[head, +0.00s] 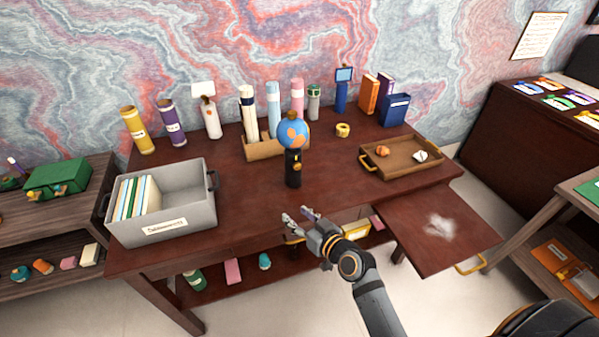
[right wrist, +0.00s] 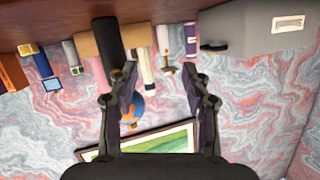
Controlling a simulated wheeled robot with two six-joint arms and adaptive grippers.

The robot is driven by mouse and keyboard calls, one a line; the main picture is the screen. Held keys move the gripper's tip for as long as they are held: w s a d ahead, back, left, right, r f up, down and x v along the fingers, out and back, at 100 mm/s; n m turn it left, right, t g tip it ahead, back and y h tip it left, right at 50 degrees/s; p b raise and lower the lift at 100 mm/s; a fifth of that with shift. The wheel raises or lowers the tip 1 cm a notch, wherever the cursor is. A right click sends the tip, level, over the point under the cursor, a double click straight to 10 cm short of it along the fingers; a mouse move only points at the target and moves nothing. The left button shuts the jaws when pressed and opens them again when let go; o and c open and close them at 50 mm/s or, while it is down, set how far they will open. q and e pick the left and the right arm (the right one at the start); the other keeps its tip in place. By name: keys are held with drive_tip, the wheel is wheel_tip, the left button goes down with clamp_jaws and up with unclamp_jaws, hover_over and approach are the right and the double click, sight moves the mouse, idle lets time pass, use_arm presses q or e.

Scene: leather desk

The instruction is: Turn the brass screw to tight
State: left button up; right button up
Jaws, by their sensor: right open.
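The brass screw (head: 297,166) is a small gold knob on the front of a black upright post (head: 292,178). A blue and orange globe (head: 292,133) sits on top of the post, near the middle of the desk (head: 240,210). My right gripper (head: 298,214) is open and empty at the desk's front edge, in front of the post and apart from it. In the right wrist view, upside down, the black post (right wrist: 108,42) and globe (right wrist: 138,106) show behind the picture-left finger, which partly hides the screw area. My left gripper is not in view.
A grey file box (head: 190,225) stands left and a wooden tray (head: 385,172) with small items right. Bottles and a cardboard holder (head: 262,152) stand behind the post. A pull-out board (head: 400,225) juts out at the front right. The desktop beside the post is clear.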

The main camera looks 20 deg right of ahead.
sight(298, 168)
drive_tip(key=w+d+m+t+h, duration=0.1)
drive_tip(key=w, duration=0.4)
drive_tip(key=w+d+r+m+t+h, duration=0.1)
drive_tip(key=w+d+m+h, duration=0.1)
drive_tip(key=w, duration=0.3)
drive_tip(key=w+d+r+m+t+h, duration=0.1)
drive_tip(key=w+d, duration=0.1)
drive_tip(key=w, duration=0.3)
drive_tip(key=shift+w+m+t+h, duration=0.2)
drive_tip(key=shift+m+t+h, duration=0.2)
clamp_jaws()
